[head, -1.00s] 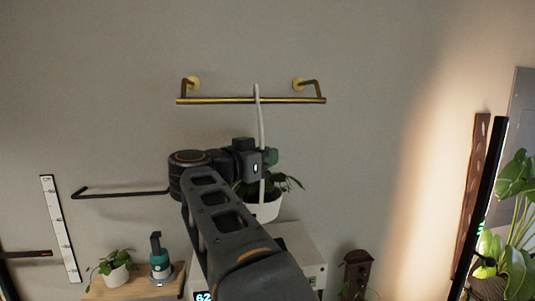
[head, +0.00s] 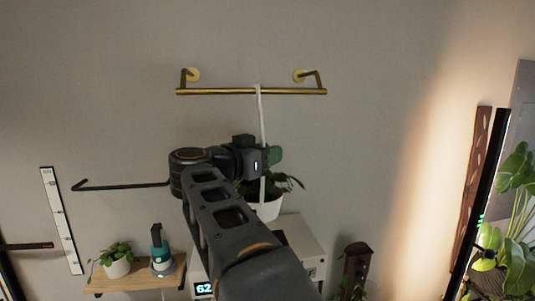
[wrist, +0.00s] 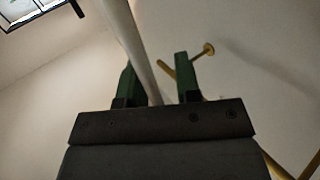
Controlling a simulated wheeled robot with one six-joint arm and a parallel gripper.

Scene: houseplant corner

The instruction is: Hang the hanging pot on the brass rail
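The hanging pot (head: 268,209) is white, holds a leafy plant and hangs upright below the brass rail (head: 215,92). Its long white hanger (head: 261,120) runs up to the rail, crosses in front of it and ends just above it. I cannot tell whether it rests on the rail. My gripper (head: 272,157) is beside the hanger, well below the rail. In the wrist view, the hanger (wrist: 128,35) passes between the two green fingers of my gripper (wrist: 158,78). The fingers stand apart, with a gap between the hanger and the right finger.
A wooden shelf (head: 142,281) at the lower left bears a small potted plant (head: 117,262) and a green-and-black device (head: 161,257). A black bar (head: 125,186) sticks out left of my arm. A white box (head: 304,250) stands below the pot. The wall around the rail is clear.

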